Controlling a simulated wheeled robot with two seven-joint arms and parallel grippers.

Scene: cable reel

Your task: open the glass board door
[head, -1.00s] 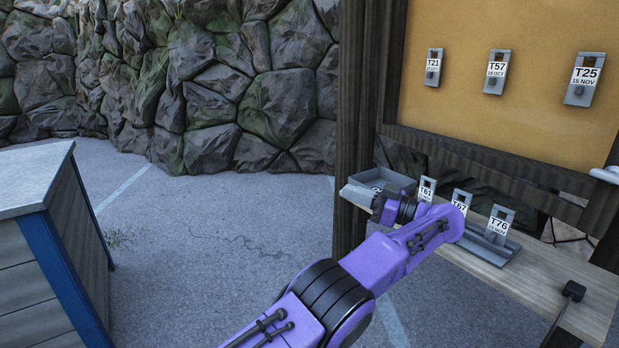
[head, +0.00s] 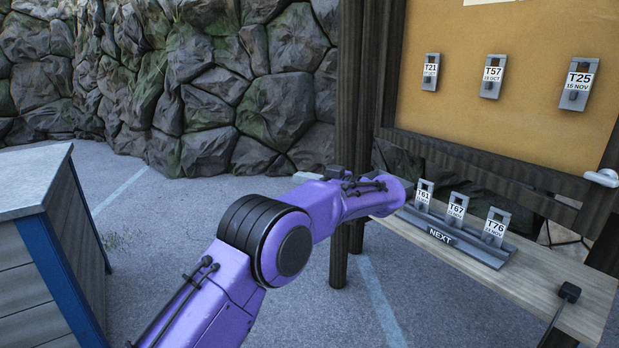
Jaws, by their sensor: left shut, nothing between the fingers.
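The glass board door is a dark wooden frame (head: 480,163) in front of a yellow board (head: 440,105); the glass itself is hard to make out. A pale lever handle (head: 603,177) sits at its lower right, at the picture's right edge. The door looks shut. My purple left arm comes in from below. Its left gripper (head: 336,172) is mostly hidden behind my forearm, left of the board by the dark post, well away from the handle. It is shut and empty. My right gripper is out of view.
Tags T21 (head: 431,72), T57 (head: 493,77) and T25 (head: 577,85) hang on the board. A shelf (head: 540,270) below bears a NEXT tray (head: 440,237) with several tags and a dark long-handled tool (head: 569,292). A grey-topped counter (head: 30,180) stands left.

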